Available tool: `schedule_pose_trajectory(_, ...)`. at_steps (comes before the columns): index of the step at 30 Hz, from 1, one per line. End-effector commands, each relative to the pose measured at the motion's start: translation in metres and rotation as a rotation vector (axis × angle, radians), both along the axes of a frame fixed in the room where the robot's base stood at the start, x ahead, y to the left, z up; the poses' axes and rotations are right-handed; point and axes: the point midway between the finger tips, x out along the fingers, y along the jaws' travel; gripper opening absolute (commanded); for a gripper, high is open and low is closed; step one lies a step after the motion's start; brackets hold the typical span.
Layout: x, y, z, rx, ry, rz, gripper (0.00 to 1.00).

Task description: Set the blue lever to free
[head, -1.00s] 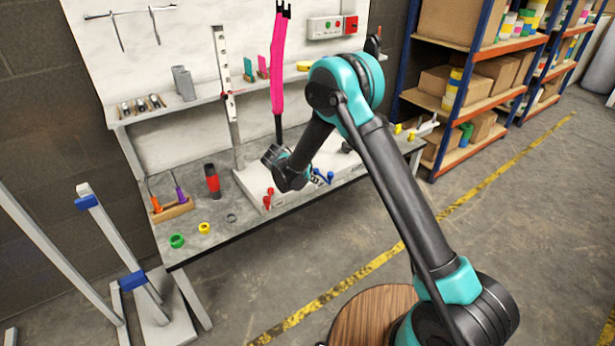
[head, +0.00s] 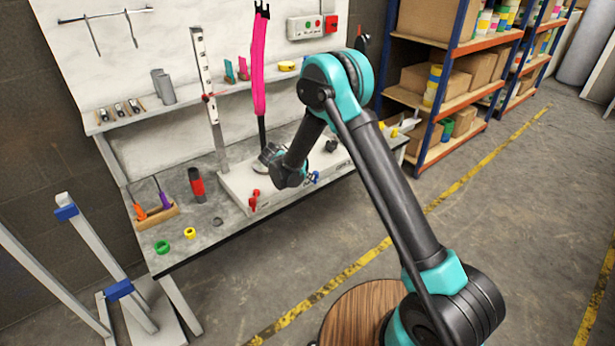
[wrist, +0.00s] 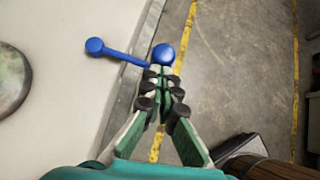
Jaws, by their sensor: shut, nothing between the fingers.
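The blue lever (wrist: 122,56) shows in the wrist view as a blue rod with a round knob at its left end. A second blue ball (wrist: 163,54) is at its right, just beyond my fingertips. My gripper (wrist: 161,76) is shut and empty, its tips close to the right end of the rod; I cannot tell whether they touch. The lever's markings cannot be read.
Red levers (head: 254,199) stand on the panel's left part. The workbench (head: 196,239) also holds a red-and-black cylinder (head: 197,185), green and yellow rings, and a wooden tool holder (head: 155,217). A grey frame stand (head: 97,255) is at left. Floor right of the bench is clear.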

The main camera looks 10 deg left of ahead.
Motion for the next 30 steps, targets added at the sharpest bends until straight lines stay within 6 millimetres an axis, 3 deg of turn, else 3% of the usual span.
schedule_pose_trajectory(14, 0.007, -0.015, 0.000, 0.000, -0.001, 0.120, 0.00)
schedule_pose_trajectory(18, 0.014, -0.024, 0.000, 0.000, 0.000, 0.196, 0.00)
schedule_pose_trajectory(30, 0.040, -0.047, 0.000, -0.001, -0.001, 0.192, 0.00)
